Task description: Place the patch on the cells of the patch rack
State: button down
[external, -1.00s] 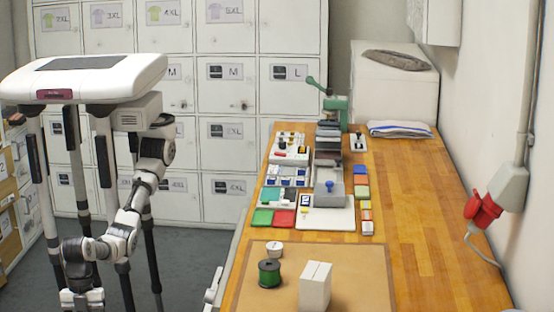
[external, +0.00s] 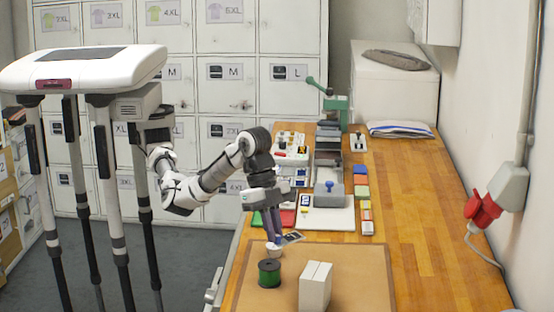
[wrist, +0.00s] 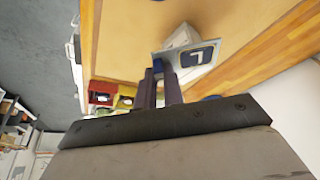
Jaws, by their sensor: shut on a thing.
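A flat patch, pale-edged with a dark square and a white L-shaped mark, is held at the fingertips of my gripper (wrist: 163,68); the patch (wrist: 198,56) shows clearly in the wrist view. The patch rack cannot be told for certain; white racks with small coloured pieces (external: 290,153) stand farther back on the bench, partly hidden by my arm.
A green-handled press (external: 334,107) stands at the back. Coloured blocks (external: 361,181) line its right side. The bench's right side is clear.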

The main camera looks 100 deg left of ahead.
jog(key=w+a+r+n, duration=0.1)
jog(key=w+a+r, duration=0.4)
jog(key=w+a, duration=0.3)
jog(key=f+p, duration=0.1)
jog(key=f, duration=0.5)
jog(key=a+f+p, duration=0.1)
jog(key=f, duration=0.6)
jog(key=f+p, duration=0.2)
jog(key=f, duration=0.5)
jog(key=shift+s+a+f, duration=0.1)
jog(key=shift+s+a, duration=0.05)
jog(key=shift+s, duration=0.1)
jog(key=shift+f, duration=0.15)
jog(key=c, duration=1.5)
grip_release()
